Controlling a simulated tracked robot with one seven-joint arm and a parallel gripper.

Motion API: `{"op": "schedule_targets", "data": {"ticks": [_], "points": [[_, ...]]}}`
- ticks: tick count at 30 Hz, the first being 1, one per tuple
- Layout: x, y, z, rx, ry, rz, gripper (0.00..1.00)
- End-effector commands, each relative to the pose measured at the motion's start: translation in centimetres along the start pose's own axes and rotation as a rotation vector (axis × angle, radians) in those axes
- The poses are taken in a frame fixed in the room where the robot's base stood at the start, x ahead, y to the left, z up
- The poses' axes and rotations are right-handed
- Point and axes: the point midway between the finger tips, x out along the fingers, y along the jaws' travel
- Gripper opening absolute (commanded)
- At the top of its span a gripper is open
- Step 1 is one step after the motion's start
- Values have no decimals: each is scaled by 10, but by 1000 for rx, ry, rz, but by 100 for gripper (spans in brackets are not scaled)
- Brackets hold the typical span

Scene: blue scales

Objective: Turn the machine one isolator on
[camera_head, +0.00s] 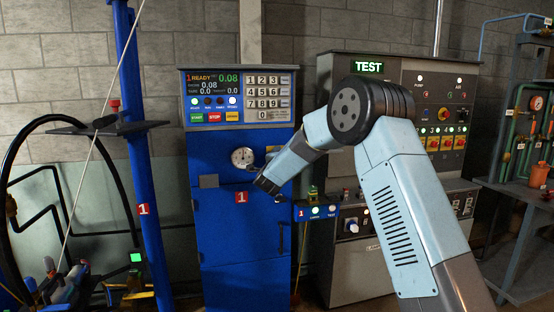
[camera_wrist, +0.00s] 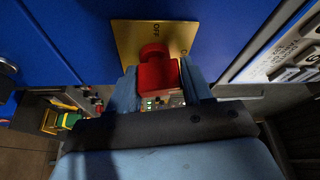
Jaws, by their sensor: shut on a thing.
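The machine one cabinet (camera_head: 235,255) is a tall blue box with a red label 1, left of centre in the head view. In the wrist view, a red isolator knob (camera_wrist: 155,72) sits on a yellow plate (camera_wrist: 128,38). OFF is printed above the knob, and another marking at its right is partly cut off. The knob's grip points roughly up toward OFF. My gripper (camera_wrist: 161,88) has its blue fingers on either side of the knob and is shut on it. In the head view my gripper (camera_head: 270,188) is at the cabinet's right front, and the knob is hidden.
A panel with READY, keypad and buttons (camera_head: 240,98) tops the cabinet, with a round gauge (camera_head: 242,157) below. A small blue button box (camera_head: 317,211) is close right of my gripper. The grey TEST cabinet (camera_head: 345,265) stands right. A blue post (camera_head: 148,180) stands left.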

Motion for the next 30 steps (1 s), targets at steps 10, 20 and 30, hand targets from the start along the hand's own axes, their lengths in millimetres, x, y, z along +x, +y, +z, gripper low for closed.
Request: {"op": "schedule_targets", "data": {"ticks": [10,20,30], "points": [[1,6,-4,183,5,85,19],[1,8,-4,242,6,111,19],[1,9,-4,243,7,114,19]]}}
